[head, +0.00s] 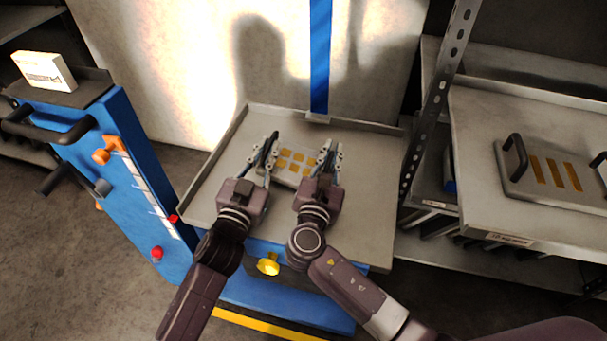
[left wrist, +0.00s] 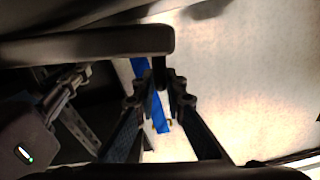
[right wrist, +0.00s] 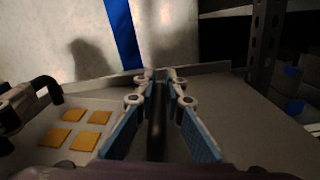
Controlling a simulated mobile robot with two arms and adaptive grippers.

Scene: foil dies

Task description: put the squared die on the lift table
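The squared die (head: 293,163), a flat pale plate with several gold squares, lies over the tray of the lift table (head: 215,180). It also shows at the left of the right wrist view (right wrist: 85,125). My left gripper (head: 264,146) is at its left end and my right gripper (head: 327,150) at its right end. In the left wrist view a dark handle bar (left wrist: 95,45) crosses in front and its post is between the fingers. In the right wrist view the fingers straddle a dark bar. Whether either grip is closed firmly is unclear.
A shelf at the right carries another plate with gold stripes (head: 555,173) and black handles. A perforated upright (head: 432,100) stands beside the tray. A blue cart (head: 125,170) with a white box (head: 44,71) on top stands at the left. A wall closes the back.

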